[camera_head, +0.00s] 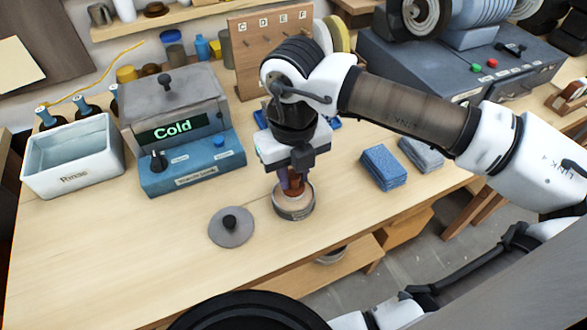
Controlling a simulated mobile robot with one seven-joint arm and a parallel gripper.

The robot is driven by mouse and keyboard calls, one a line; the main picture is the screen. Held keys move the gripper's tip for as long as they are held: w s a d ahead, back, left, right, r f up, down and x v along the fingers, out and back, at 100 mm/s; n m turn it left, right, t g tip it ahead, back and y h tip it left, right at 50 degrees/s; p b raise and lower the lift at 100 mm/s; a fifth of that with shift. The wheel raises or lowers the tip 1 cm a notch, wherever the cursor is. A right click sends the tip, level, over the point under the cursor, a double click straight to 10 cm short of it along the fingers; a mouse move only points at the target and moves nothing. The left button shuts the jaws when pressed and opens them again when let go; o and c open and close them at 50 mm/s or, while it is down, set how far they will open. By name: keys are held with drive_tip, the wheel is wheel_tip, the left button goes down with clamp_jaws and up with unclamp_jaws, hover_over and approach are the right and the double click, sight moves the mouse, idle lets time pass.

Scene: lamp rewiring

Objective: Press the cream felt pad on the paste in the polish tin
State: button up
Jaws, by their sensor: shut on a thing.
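The polish tin (295,212) is a low, round grey tin on the bench, directly under my gripper. My gripper (293,181) points straight down over it, with its fingers shut on a reddish-brown piece that looks like the handle of the cream felt pad. A pale cream round surface (299,198) shows at the tin's mouth, below the fingers. I cannot tell how much of it is pad and how much is paste. The pad looks to be at or in the mouth, but contact is hidden by the fingers.
A round grey lid (245,232) with a black knob lies left of the tin. A blue heater reading "Cold" (190,165) and a white "Rinse" basin (75,170) stand further left. Blue folded cloths (384,168) lie right. The bench's front edge is close by.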

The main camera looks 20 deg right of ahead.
sight(294, 174)
drive_tip(key=shift+f+b, duration=0.6)
drive_tip(key=shift+b, duration=0.1)
idle(0.6)
drive_tip(key=shift+r, duration=0.1)
idle(0.4)
drive_tip(key=shift+r+p, duration=1.6)
drive_tip(key=shift+r, duration=1.85)
wheel_tip(294, 174, up, 2)
drive_tip(key=shift+r+p, duration=0.1)
drive_tip(key=shift+p, duration=1)
